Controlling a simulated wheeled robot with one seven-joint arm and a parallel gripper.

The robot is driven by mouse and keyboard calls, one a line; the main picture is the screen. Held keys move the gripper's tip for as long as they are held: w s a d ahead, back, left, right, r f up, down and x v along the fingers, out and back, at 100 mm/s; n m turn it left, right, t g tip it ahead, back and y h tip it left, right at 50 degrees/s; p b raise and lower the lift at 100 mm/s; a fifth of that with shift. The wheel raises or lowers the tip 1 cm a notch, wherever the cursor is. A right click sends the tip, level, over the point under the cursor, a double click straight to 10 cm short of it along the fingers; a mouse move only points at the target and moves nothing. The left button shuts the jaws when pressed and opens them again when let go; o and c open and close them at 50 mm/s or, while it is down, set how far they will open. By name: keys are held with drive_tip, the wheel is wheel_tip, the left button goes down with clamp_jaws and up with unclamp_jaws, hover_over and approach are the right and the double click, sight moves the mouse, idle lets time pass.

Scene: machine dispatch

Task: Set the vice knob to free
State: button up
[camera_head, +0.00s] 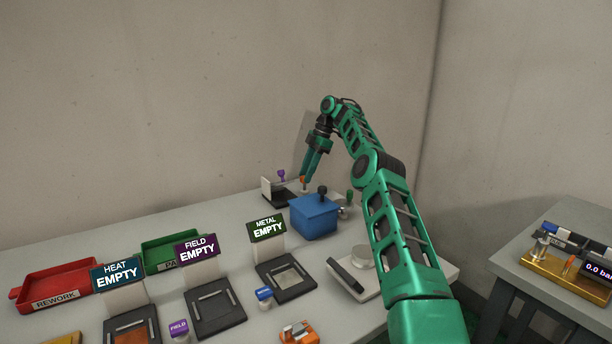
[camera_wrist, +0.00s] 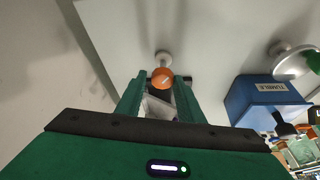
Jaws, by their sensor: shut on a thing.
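My gripper (camera_head: 306,176) reaches down at the back of the table, beside a small black-and-white device (camera_head: 270,193) with a purple knob (camera_head: 281,174). An orange knob (camera_head: 303,181) shows at my fingertips. In the wrist view my gripper (camera_wrist: 160,88) is shut on this orange knob (camera_wrist: 162,77), which has a pale mark on its face and a round pale part just beyond it. No label names the vice, and the knob's setting cannot be read. The device's near parts are partly hidden by the blue box.
A blue box (camera_head: 315,218) with a black knob stands close in front of my gripper; its label shows in the wrist view (camera_wrist: 262,100). Three stands marked EMPTY, red (camera_head: 60,284) and green (camera_head: 165,252) trays are left. A gold-based device (camera_head: 560,272) sits on the right table.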

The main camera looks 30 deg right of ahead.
drive_tip(key=o, duration=0.9)
drive_tip(key=shift+w+r, duration=0.25)
drive_tip(key=shift+w, duration=0.05)
drive_tip(key=shift+s+f, duration=0.1)
